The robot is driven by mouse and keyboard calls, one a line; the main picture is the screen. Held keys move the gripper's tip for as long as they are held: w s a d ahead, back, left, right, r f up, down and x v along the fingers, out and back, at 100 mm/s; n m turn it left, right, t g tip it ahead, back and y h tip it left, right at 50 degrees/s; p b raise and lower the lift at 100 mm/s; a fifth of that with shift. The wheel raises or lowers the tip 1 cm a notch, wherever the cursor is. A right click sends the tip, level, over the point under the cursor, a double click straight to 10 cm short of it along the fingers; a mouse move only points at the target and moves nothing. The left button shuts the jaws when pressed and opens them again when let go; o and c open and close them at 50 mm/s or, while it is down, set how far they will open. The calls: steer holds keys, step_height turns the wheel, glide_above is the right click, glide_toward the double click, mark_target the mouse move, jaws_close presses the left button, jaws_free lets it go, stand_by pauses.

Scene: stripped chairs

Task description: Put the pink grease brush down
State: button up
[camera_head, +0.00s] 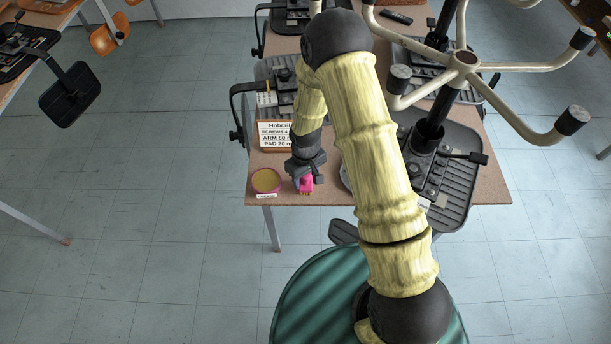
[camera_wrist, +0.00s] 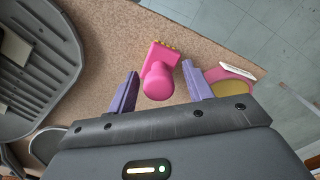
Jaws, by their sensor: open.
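The pink grease brush (camera_wrist: 158,78) lies on the brown table near its edge in the wrist view, with a rounded handle and yellowish bristle tips. In the head view the brush (camera_head: 306,185) shows just below my gripper (camera_head: 306,172), by the table's front edge. In the wrist view my gripper (camera_wrist: 160,88) is open, with one purple finger on each side of the brush handle and gaps between. Whether the brush rests flat on the table is hard to tell.
A pink round tin (camera_head: 266,181) with a yellowish top and a label stands left of the brush. A sign (camera_head: 274,135) stands behind it. A black chair base with trays (camera_head: 440,175) occupies the table's right side. Table front edge (camera_head: 330,199) is close.

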step_height(320, 180, up, 12)
steer(key=b, duration=0.2)
steer(key=shift+r, duration=0.15)
steer(key=shift+d+r, duration=0.1)
stand_by(0.8)
steer(key=s+d+r+m+t, duration=0.2)
steer(key=s+d+r+m, duration=0.4)
steer(key=s+d+r, duration=0.5)
steer(key=shift+s+d+r+m+t, duration=0.15)
steer(key=shift+s+d+m+t, duration=0.2)
steer(key=shift+s+d, duration=0.6)
steer(key=shift+w+d, duration=0.25)
steer(key=shift+w, duration=0.05)
